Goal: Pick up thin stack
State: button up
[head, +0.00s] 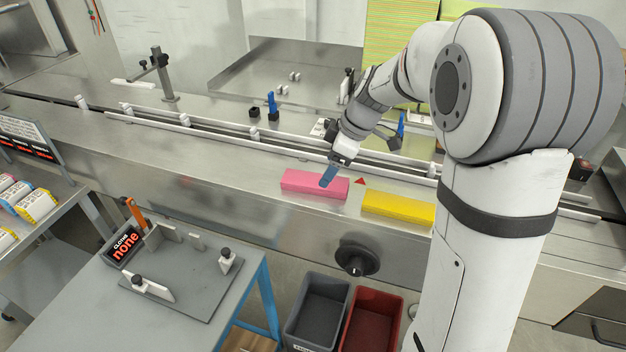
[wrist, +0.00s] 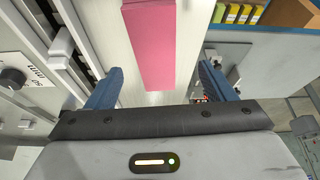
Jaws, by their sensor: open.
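A long pink stack (head: 300,183) lies flat on the steel ledge in front of the conveyor rails. A yellow stack (head: 398,207) lies to its right on the same ledge, partly hidden by my arm. My gripper (head: 328,178) points down at the right part of the pink stack, with a blue finger in front of it. In the wrist view my gripper (wrist: 161,70) is open, and the near end of the pink stack (wrist: 155,45) shows between the two blue fingers with gaps on both sides. I cannot tell the finger height exactly.
Guide rails (head: 220,132) run behind the stacks. A red triangle marker (head: 360,181) lies between them. A black knob (head: 356,258) sticks out below the ledge. A grey bin (head: 318,310) and a red bin (head: 370,322) stand below. A fixture plate (head: 185,285) sits on the front-left table.

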aim_at(318, 180)
jog(key=x, duration=0.2)
jog(key=w+p+x, duration=0.1)
jog(key=x, duration=0.1)
jog(key=shift+a+f, duration=0.15)
jog(key=shift+a, duration=0.15)
jog(key=shift+a+f, duration=0.2)
jog(key=shift+f, duration=0.35)
jog(key=shift+c, duration=0.5)
jog(key=c, duration=0.9)
jog(key=shift+c, duration=0.2)
